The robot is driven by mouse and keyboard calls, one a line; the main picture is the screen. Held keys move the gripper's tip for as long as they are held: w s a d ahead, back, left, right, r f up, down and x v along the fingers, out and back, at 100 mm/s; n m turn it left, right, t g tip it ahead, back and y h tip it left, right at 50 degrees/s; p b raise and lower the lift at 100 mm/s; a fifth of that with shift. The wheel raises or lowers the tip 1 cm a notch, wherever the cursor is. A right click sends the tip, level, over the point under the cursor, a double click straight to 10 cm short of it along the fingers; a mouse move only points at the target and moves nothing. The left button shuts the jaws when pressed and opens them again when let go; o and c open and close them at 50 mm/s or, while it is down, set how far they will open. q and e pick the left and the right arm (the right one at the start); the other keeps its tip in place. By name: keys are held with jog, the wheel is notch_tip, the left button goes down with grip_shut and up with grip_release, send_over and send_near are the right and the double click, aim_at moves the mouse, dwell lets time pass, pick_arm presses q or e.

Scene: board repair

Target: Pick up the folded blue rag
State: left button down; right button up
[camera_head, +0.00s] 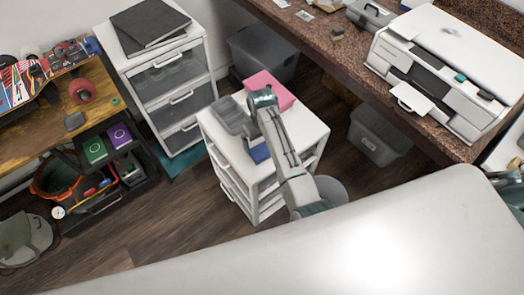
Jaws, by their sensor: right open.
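A small blue piece (259,153), which looks like the folded blue rag, lies on the top of the low white drawer unit (298,140). My arm covers part of it, so its full shape is hidden. My right gripper (262,98) is over the same top, beyond the blue piece and beside a pink box (277,86). It is open; the picture shows nothing clearly held in it. My left gripper is not in view.
A grey tray (229,115) sits left of my gripper on the drawer unit. A taller drawer unit (160,57) stands behind left. A counter with a white printer (450,65) is at the right. Grey bins (378,136) stand under it. Wooden floor (150,225) is open in front left.

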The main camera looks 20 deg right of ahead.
aim_at(262, 150)
jog(key=shift+d+f+p, duration=0.1)
jog(key=shift+f+p, duration=0.45)
jog(key=shift+f, duration=2.9)
jog(key=c, duration=0.9)
